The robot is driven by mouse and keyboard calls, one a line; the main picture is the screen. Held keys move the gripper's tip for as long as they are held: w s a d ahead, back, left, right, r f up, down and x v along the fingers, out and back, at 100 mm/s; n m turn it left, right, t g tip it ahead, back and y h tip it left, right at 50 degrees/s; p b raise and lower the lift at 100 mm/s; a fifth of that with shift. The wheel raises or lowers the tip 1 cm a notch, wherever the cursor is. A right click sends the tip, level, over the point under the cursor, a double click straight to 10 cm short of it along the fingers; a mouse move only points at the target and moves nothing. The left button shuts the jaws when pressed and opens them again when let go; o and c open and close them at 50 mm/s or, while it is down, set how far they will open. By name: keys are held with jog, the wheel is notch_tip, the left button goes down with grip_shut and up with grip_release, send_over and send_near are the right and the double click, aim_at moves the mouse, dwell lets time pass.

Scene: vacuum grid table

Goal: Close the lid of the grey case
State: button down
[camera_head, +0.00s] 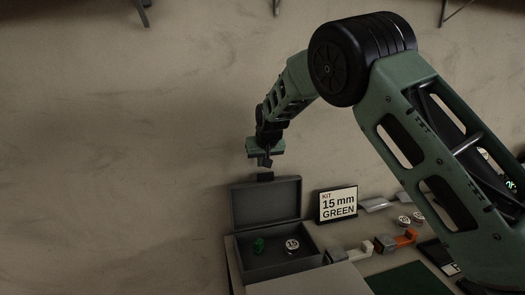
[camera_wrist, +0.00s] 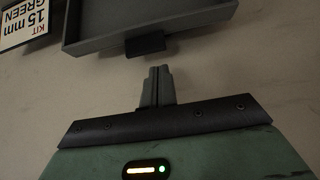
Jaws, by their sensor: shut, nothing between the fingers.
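The grey case (camera_head: 235,252) stands open on the table in the head view, its lid (camera_head: 266,203) raised upright at the back. Inside the case lie a green piece (camera_head: 258,246) and a round white-topped piece marked 15 (camera_head: 292,244). My gripper (camera_head: 265,162) is shut and empty, just above and behind the lid's top edge. In the wrist view my shut fingers (camera_wrist: 157,74) point toward the small dark tab (camera_wrist: 145,45) on the edge of the lid (camera_wrist: 190,22). A small gap shows between the fingertips and the tab.
A sign reading "KIT 15 mm GREEN" (camera_head: 338,204) stands right of the lid and also shows in the wrist view (camera_wrist: 22,20). Right of the case are a grey block (camera_head: 384,243), an orange piece (camera_head: 405,237) and round pieces. Floor behind the lid is clear.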

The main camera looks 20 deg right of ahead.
jog(key=shift+p+x, duration=0.75)
jog(key=shift+x, duration=1.6)
jog(key=shift+s, duration=0.1)
